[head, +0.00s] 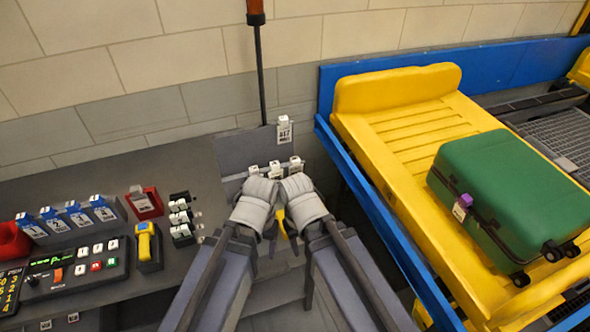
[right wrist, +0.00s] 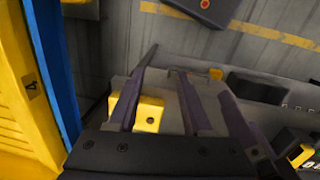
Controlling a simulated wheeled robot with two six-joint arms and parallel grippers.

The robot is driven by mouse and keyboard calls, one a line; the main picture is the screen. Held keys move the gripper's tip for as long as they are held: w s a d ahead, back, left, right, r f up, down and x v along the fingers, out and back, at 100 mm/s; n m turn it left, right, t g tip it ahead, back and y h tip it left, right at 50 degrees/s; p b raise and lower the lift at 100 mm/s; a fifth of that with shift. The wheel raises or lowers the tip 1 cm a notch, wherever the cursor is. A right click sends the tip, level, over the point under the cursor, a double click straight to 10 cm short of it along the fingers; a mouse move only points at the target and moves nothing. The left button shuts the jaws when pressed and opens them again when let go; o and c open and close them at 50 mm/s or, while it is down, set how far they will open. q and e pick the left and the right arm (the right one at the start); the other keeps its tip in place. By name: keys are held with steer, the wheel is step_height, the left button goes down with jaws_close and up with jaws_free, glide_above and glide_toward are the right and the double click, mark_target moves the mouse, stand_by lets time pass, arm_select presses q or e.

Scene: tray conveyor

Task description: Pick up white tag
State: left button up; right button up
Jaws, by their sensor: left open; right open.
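One white tag (head: 285,130) with dark markings stands upright at the top of a grey panel behind my grippers. Several small white tags (head: 274,168) sit in a row lower on that panel, partly hidden by my grippers. Another white tag (head: 462,208) hangs at the handle of the green suitcase. My left gripper (head: 258,200) and right gripper (head: 302,200) are side by side in front of the panel. Their fingers are mostly hidden in the head view. In the right wrist view, the right gripper (right wrist: 163,75) has its fingers apart, with a yellow block (right wrist: 148,113) showing between them.
Blue-and-white tags (head: 78,214), a control box (head: 75,268), a yellow handheld device (head: 148,244) and a red holder (head: 145,203) crowd the counter's left. A yellow tray (head: 405,130) carries the green suitcase (head: 510,195) on the blue-edged conveyor at right.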

steer(key=shift+o, duration=0.7)
steer(key=shift+w, duration=0.15)
steer(key=shift+o, duration=1.2)
steer(key=w+a+n+h, duration=0.1)
steer(key=w+n, duration=0.5)
steer(key=w, duration=1)
steer(key=shift+a+r+n+t, duration=0.3)
steer(key=shift+a+n+t, duration=0.1)
steer(key=n+t+h, duration=0.1)
steer(key=n+h, duration=0.1)
steer(key=n, duration=0.8)
glide_toward(292, 159)
steer(key=x, duration=0.5)
steer(key=shift+w, duration=0.15)
steer(key=b+x, duration=0.6)
steer(key=x, duration=0.1)
steer(key=shift+f, duration=0.2)
steer(key=shift+d+f+b, duration=0.1)
steer(key=shift+f+b, duration=0.2)
steer(key=shift+b, duration=0.15)
steer(key=shift+r, duration=0.1)
